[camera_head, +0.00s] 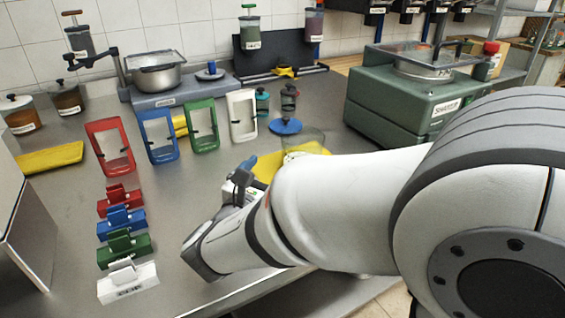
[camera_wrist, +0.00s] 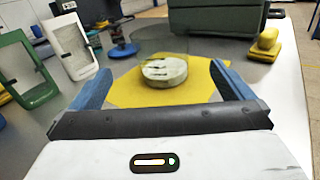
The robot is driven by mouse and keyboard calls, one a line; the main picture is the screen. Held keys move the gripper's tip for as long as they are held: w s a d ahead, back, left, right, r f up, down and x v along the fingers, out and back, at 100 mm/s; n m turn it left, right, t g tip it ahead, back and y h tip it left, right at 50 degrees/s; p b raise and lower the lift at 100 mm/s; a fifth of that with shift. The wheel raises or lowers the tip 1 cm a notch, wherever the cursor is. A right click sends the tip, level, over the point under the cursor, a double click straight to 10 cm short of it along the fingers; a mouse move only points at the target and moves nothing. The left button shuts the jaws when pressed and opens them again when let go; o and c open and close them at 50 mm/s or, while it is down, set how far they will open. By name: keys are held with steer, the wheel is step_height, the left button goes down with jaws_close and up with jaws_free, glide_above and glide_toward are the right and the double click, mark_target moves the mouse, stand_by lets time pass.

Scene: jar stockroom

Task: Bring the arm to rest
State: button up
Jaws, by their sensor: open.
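My gripper (camera_wrist: 160,78) is open, with its two blue fingers spread wide in the wrist view. I cannot tell how high the fingers are above the cloth, and nothing shows held. In the head view my white arm reaches in from the right, low over the counter. It hides most of the fingers and part of the yellow cloth (camera_head: 312,148).
Red (camera_head: 111,147), blue (camera_head: 159,136), green (camera_head: 202,127) and white (camera_head: 242,115) frames stand left of my arm. Several coloured blocks line the front left, with the white block (camera_head: 128,281) nearest. Bare counter (camera_head: 185,205) lies between.

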steer(key=s+d+r+m+g+h+p, duration=0.1)
steer(key=s+d+r+m+g+p, duration=0.15)
steer(key=d+m+g+p, duration=0.35)
steer(key=s+d+r+m+g+p, duration=0.1)
steer(key=s+d+m+g+p, duration=0.15)
steer(key=d+m, duration=0.4)
steer(key=s+d+r+m+g+h+p, duration=0.1)
steer(key=s+d+r+m+g+p, duration=0.25)
steer(key=d, duration=0.55)
steer(key=s+r+m+g+y+p, duration=0.2)
steer(key=s+r+m+y+p, duration=0.4)
steer(key=m+p, duration=0.6)
steer(key=r+m+y, duration=0.1)
steer(key=m+y, duration=0.1)
steer(key=m, duration=0.1)
steer(key=shift+r, duration=0.3)
